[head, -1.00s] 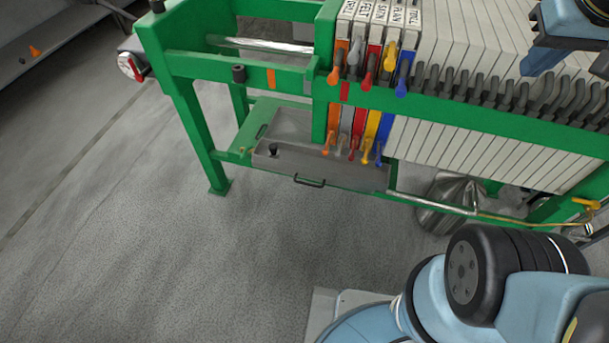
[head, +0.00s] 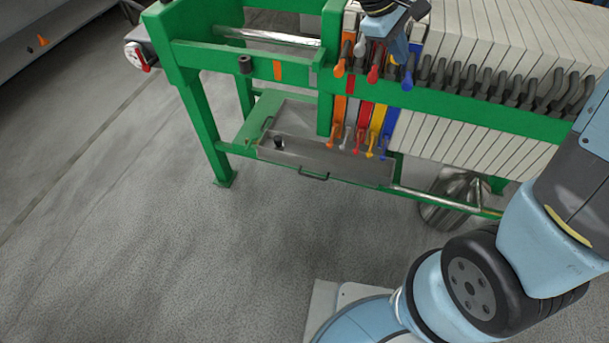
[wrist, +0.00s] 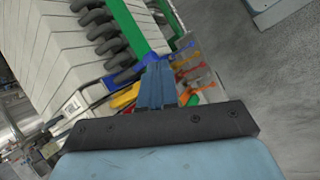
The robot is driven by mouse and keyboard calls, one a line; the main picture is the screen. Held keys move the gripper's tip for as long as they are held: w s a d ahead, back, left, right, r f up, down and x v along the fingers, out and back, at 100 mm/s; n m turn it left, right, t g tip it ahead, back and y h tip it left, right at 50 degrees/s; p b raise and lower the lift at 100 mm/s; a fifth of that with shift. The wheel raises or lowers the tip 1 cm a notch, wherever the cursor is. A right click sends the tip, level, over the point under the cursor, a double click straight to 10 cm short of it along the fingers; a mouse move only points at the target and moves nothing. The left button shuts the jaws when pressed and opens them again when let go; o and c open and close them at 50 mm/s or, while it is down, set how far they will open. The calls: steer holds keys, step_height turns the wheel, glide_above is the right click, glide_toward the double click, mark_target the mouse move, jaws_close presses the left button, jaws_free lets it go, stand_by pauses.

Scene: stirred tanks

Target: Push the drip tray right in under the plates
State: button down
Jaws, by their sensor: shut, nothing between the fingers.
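The drip tray (head: 345,164) is a shallow grey metal tray low in the green frame, with a black handle on its front side and a black knob near its left end. Its right part lies below the coloured taps, and its left part sticks out left of the plates. The white plates (head: 468,50) stand in a row above and to the right. My gripper (head: 399,58) is shut and empty, high in front of the labelled plates, well above the tray. Its blue fingers (wrist: 155,88) show together in the wrist view, over the coloured taps.
The green frame (head: 200,115) has a leg at left and a rail along the plates. Coloured taps (head: 371,138) hang just above the tray. A shiny metal vessel (head: 452,195) stands under the plates at right. The floor in front is clear.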

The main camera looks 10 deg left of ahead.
steer(key=w+a+f+n+t+h, duration=0.15)
steer(key=a+f+n, duration=0.25)
steer(key=a+f, duration=0.45)
steer(key=w+a+f+n+t+h, duration=0.1)
steer(key=a+f+n+t, duration=0.3)
steer(key=f, duration=0.7)
steer(key=w+a+f+n+t+h, duration=0.1)
steer(key=a+f+n+t+h, duration=0.15)
steer(key=a+f, duration=0.65)
steer(key=s+f+n+t+y, duration=0.3)
steer(key=s+f+n, duration=0.1)
steer(key=f, duration=0.8)
steer(key=s+f+n+t+y, duration=0.25)
steer(key=s+f+n, duration=0.2)
steer(key=f, duration=0.75)
steer(key=s+f+n+t+y, duration=0.3)
steer(key=f+n+y, duration=0.1)
steer(key=f, duration=0.8)
steer(key=w+d, duration=0.2)
steer(key=w, duration=1.1)
steer(key=shift+w, duration=0.4)
steer(key=shift+g+h, duration=0.25)
